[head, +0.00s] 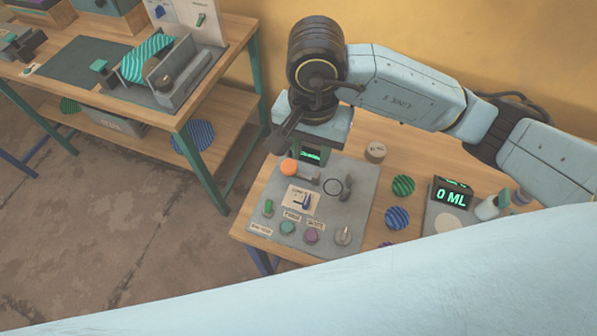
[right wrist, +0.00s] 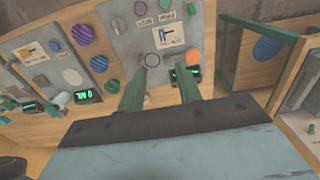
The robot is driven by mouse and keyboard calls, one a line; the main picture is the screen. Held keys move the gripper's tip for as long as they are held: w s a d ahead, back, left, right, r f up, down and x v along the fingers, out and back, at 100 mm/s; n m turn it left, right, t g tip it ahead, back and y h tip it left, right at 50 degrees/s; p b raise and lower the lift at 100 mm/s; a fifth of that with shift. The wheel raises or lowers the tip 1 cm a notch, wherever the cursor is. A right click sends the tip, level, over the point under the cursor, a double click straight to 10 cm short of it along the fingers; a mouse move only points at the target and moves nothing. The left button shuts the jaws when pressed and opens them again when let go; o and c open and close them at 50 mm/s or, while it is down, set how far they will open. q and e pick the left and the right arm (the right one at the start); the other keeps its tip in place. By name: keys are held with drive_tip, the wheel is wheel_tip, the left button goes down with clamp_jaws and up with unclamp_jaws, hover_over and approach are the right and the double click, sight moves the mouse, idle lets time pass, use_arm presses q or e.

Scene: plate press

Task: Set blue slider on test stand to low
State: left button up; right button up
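The test stand (head: 337,229) is a grey panel on the wooden bench. Its blue slider (head: 306,201) stands on a cream label near the panel's middle; it also shows in the right wrist view (right wrist: 168,37). The label's markings are too small to read, so I cannot tell the setting. My right gripper (right wrist: 160,75) is open and empty, with its two green fingers apart. It is over the back of the stand, near the orange knob (head: 289,166), and apart from the slider. My left gripper is not in view.
The stand also has a green switch (head: 268,207), green and purple buttons, a grey dial (head: 343,236) and a dark lever (head: 347,187). Striped balls (head: 397,217) and a scale reading 0 ML (head: 453,195) lie to the right. Another bench (head: 215,115) stands at left, across open floor.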

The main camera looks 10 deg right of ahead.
wheel_tip(320, 180, down, 2)
drive_tip(key=b, duration=0.7)
approach(306, 199)
wheel_tip(306, 199, down, 9)
drive_tip(key=shift+s+f+p, duration=0.1)
drive_tip(key=shift+p, duration=0.2)
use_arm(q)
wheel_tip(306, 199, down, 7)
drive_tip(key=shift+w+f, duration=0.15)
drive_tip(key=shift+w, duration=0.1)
use_arm(e)
clamp_jaws()
